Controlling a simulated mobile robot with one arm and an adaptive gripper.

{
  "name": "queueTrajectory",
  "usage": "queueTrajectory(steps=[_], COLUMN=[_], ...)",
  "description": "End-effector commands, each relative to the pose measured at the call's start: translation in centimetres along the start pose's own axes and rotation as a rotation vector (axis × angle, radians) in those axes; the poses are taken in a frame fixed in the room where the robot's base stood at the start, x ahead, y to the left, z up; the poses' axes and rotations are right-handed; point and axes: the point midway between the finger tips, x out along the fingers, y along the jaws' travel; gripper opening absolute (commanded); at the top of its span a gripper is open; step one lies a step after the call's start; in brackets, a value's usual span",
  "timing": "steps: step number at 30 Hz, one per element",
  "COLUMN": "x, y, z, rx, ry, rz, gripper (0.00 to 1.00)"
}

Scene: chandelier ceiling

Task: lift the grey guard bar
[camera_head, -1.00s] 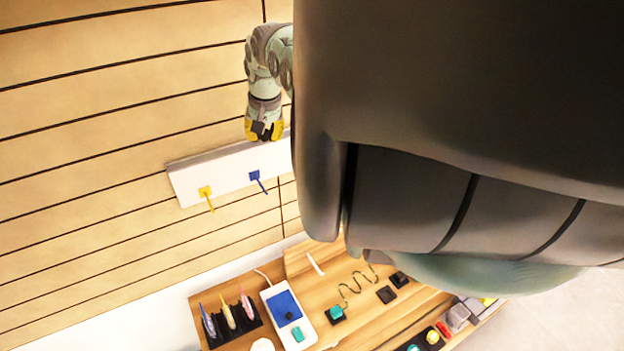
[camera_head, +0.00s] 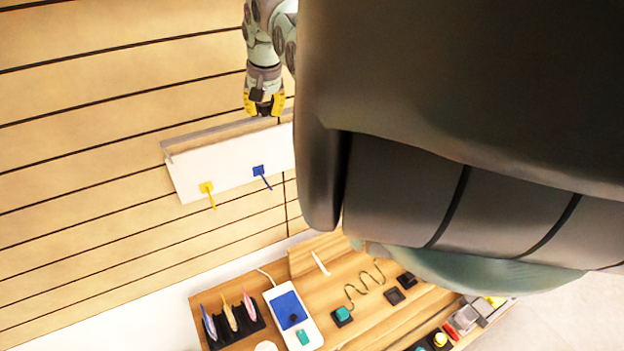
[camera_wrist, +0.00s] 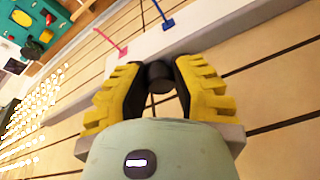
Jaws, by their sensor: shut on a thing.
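The grey guard bar (camera_head: 205,137) is a long thin strip along the top of the white wall board (camera_head: 225,175) in the head view. In the wrist view its grey ends (camera_wrist: 234,136) show on both sides of my gripper. My gripper (camera_head: 264,106), with yellow fingers, is above the bar's right part in the head view. In the wrist view my gripper (camera_wrist: 160,62) is shut, with a dark round piece (camera_wrist: 158,76) between its fingers. The fingers hide the middle of the bar.
The board carries a yellow hook (camera_head: 207,188) and a blue hook (camera_head: 260,171); a red hook (camera_wrist: 122,49) shows in the wrist view. Below is a wooden bench (camera_head: 370,325) with several small devices. The slatted wall (camera_head: 90,170) is clear to the left.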

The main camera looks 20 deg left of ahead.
Motion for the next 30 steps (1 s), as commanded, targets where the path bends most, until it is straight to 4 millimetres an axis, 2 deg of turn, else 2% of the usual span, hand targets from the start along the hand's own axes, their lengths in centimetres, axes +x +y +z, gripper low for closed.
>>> queueTrajectory(steps=[4, 5, 13, 23, 30], x=[0.1, 0.1, 0.0, -0.3, -3.1], y=[0.0, 0.0, 0.2, 0.4, 0.3], z=[0.1, 0.1, 0.0, -0.1, -0.2], rx=[0.006, 0.006, 0.009, 0.011, 0.01], ry=[-0.002, -0.003, -0.003, 0.0, 0.005], rz=[-0.012, -0.012, -0.007, -0.004, -0.007], gripper=[0.0, 0.3, 0.57, 0.57, 0.57])
